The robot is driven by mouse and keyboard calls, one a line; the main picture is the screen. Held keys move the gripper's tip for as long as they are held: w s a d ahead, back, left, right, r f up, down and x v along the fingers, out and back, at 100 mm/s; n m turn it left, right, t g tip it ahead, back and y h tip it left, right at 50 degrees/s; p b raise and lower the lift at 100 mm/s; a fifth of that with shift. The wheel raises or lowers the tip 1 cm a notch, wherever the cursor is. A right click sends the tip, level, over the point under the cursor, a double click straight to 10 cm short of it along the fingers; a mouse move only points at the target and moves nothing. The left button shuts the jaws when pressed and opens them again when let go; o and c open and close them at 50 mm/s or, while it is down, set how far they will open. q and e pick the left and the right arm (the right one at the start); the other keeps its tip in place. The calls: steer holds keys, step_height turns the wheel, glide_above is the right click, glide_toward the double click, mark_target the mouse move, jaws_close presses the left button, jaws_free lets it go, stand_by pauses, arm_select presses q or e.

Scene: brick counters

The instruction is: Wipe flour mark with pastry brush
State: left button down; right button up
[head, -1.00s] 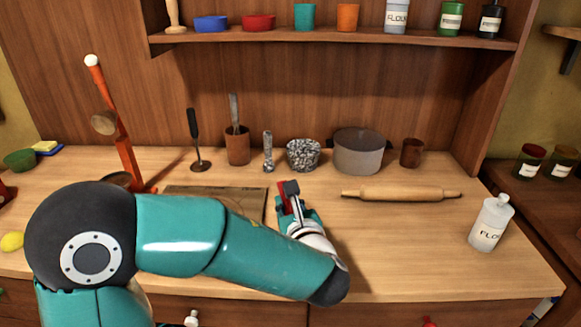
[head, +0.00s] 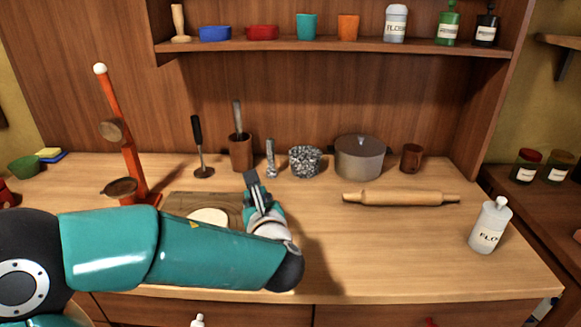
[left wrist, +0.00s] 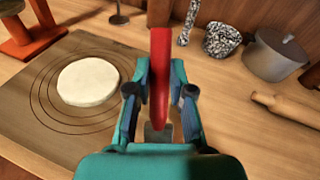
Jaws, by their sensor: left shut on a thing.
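My left gripper (head: 255,188) is over the counter at the right edge of the dark board (head: 185,198). In the left wrist view, the gripper (left wrist: 160,98) is shut on a long red brush handle (left wrist: 160,65), which stands up between the fingers. The brush's lower end is hidden or unclear. A flat white dough disc (left wrist: 88,82) lies on the ringed board, left of the gripper; it also shows in the head view (head: 208,216), partly behind my arm. I cannot make out a separate flour mark. My right gripper is not in view.
Behind the board are a utensil cup (head: 241,153), a speckled bowl (head: 305,161) and a grey pot (head: 359,158). A rolling pin (head: 402,198) and a flour bottle (head: 489,226) are to the right. An orange stand (head: 133,160) is left. The front right counter is clear.

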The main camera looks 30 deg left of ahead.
arm_select(q)
steer(key=shift+r+p, duration=1.7)
steer(key=shift+r, duration=1.05)
